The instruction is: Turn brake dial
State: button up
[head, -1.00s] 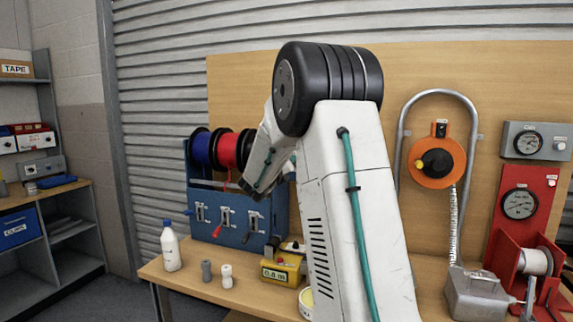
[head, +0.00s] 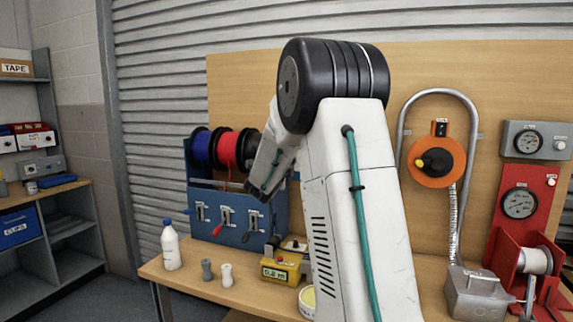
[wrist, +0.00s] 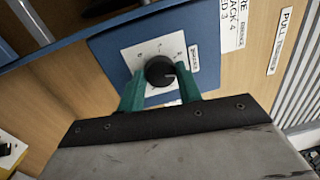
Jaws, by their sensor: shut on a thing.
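The brake dial (wrist: 160,70) is a round black knob on a white scale plate, set on a blue panel (wrist: 110,50) in the wrist view. My gripper (wrist: 160,76) has its two green fingers on either side of the knob and is shut on it. A small printed label sits to the right of the plate. In the head view my own arm hides the dial and the gripper fingers. The blue spool rack (head: 235,235) shows there to the left of my arm, with spools on top and several levers on its front.
A yellow length meter (head: 281,272), a white bottle (head: 171,248) and two small fittings stand on the bench. An orange reel (head: 437,162) hangs on the board at right. A grey metal box (head: 478,293) and a red spool stand (head: 520,205) occupy the right end.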

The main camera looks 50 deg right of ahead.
jog(key=shift+s+f+n+t+y, duration=0.1)
jog(key=shift+n+t+y, duration=0.1)
jog(key=shift+n, duration=1.8)
jog(key=shift+f+n+t+y, duration=0.1)
jog(key=shift+n+t+y, duration=0.1)
jog(key=shift+n, duration=1.8)
jog(key=o, duration=1)
jog(key=shift+r, duration=0.1)
jog(key=v, duration=0.7)
jog(key=shift+s+a, duration=0.15)
jog(key=shift+a, duration=0.2)
